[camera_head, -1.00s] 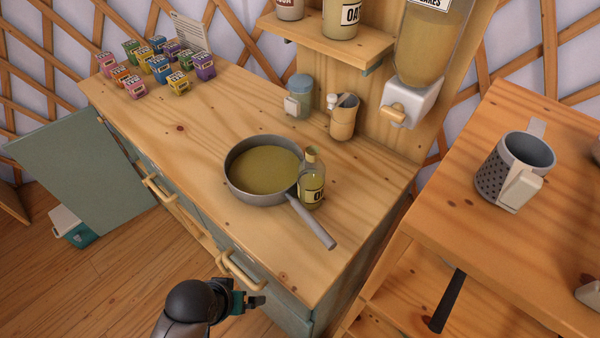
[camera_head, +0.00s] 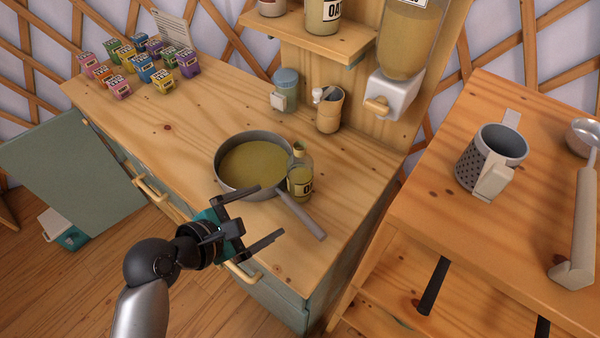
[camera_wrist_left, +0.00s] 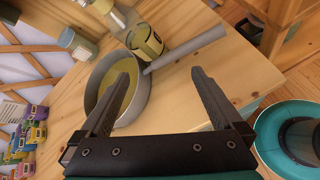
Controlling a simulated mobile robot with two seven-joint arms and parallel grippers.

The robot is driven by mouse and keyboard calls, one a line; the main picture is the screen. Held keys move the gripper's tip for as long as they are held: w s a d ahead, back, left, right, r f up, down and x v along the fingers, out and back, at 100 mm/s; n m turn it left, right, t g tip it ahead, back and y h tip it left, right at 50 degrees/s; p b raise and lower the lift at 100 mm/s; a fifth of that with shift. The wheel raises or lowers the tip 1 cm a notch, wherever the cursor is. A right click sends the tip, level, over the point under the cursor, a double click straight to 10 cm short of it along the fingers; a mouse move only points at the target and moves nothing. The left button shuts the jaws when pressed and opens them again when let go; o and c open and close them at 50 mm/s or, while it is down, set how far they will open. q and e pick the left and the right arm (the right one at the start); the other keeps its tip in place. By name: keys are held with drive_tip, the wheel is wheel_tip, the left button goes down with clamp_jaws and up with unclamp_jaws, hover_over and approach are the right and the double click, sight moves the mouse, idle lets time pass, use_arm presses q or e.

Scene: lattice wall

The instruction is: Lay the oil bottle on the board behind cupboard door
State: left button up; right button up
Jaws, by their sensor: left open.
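The oil bottle (camera_head: 300,180) stands upright on the wooden counter, close against the right side of a grey pan (camera_head: 219,175) of yellowish liquid. In the left wrist view the bottle (camera_wrist_left: 146,42) shows beyond the fingertips, beside the pan handle. My left gripper (camera_head: 270,211) is open and empty over the counter's front edge, in front of the bottle and apart from it. Its fingers (camera_wrist_left: 160,75) point toward the pan and bottle. A grey-green cupboard door (camera_head: 80,165) hangs open at the left. I cannot make out a board behind it. My right gripper is not in view.
The pan handle (camera_head: 302,217) sticks out toward the front right. Several small boxes (camera_head: 140,68) stand at the counter's back left. A jar (camera_head: 287,90) and a utensil cup (camera_head: 330,112) stand behind. The counter's left middle is clear. A separate wooden table (camera_head: 430,215) is at right.

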sight(289, 176)
use_arm(q)
drive_tip(key=w+d+n, duration=0.1)
drive_tip(key=w+n, duration=0.1)
drive_tip(key=w, duration=0.1)
drive_tip(key=w+d+n+t+b, duration=0.1)
drive_tip(key=w+d+n, duration=0.1)
drive_tip(key=w, duration=0.1)
drive_tip(key=w+d+f+n+b, duration=0.1)
drive_tip(key=w+d+n, duration=0.1)
drive_tip(key=w, duration=0.2)
drive_tip(key=shift+d+f+n+t+h, duration=0.1)
drive_tip(key=shift+d+n+t+h, duration=0.05)
drive_tip(key=shift+n+t+h, duration=0.2)
drive_tip(key=x, duration=0.1)
drive_tip(key=b+x, duration=0.1)
drive_tip(key=x, duration=0.2)
drive_tip(key=shift+s+d+f, duration=0.15)
drive_tip(key=shift+d+f, duration=0.1)
drive_tip(key=shift+f, duration=0.25)
drive_tip(key=shift+w+d+f+b, duration=0.15)
drive_tip(key=shift+w+d+b, duration=0.1)
drive_tip(key=shift+w+b, duration=0.1)
drive_tip(key=shift+c, duration=0.4)
drive_tip(key=c, duration=1.5)
clamp_jaws()
